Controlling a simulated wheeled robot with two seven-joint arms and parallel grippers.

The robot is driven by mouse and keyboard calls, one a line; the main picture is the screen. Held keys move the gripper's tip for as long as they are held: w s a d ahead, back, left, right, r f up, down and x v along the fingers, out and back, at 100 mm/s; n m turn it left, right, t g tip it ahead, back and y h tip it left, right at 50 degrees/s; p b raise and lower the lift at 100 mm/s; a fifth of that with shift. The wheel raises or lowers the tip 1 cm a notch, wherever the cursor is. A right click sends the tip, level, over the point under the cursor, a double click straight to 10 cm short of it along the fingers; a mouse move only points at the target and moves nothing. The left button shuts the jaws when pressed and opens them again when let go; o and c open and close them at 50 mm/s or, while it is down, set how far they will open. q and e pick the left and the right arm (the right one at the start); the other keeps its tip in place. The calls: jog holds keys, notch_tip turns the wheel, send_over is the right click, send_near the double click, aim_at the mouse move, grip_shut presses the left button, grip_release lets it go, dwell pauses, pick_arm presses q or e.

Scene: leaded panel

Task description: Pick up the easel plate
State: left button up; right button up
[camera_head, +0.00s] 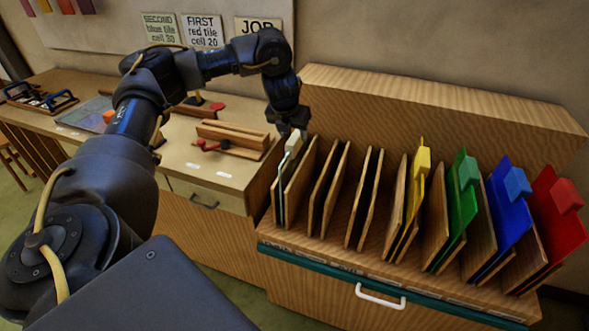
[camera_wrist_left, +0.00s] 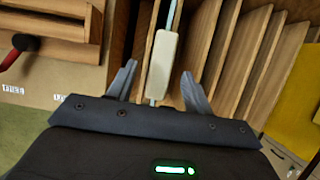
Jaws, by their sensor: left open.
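A thin pale plate, which I take for the easel plate (camera_head: 281,196), stands upright in the leftmost slot of the wooden rack. A cream block-shaped tab (camera_head: 294,143) sits on its top edge. My left gripper (camera_head: 292,131) is just above this tab, pointing down. In the left wrist view the gripper's two fingers are apart, with the cream tab (camera_wrist_left: 162,62) lying between them and clear space on both sides. No finger touches the tab there. The plate's lower part is hidden in the rack. My right gripper is not in view.
The rack also holds yellow (camera_head: 418,185), green (camera_head: 463,208), blue (camera_head: 509,217) and red (camera_head: 558,218) plates to the right, with wooden dividers (camera_head: 331,187) between. A wooden clamp fixture (camera_head: 236,137) stands on the workbench to the left. A wooden back panel (camera_head: 440,115) rises behind the rack.

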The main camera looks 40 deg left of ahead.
aim_at(294, 138)
pick_arm(q)
jog(key=x, duration=0.4)
jog(key=shift+f, duration=0.4)
jog(key=shift+d, duration=0.1)
grip_shut()
jog(key=shift+w+r, duration=0.1)
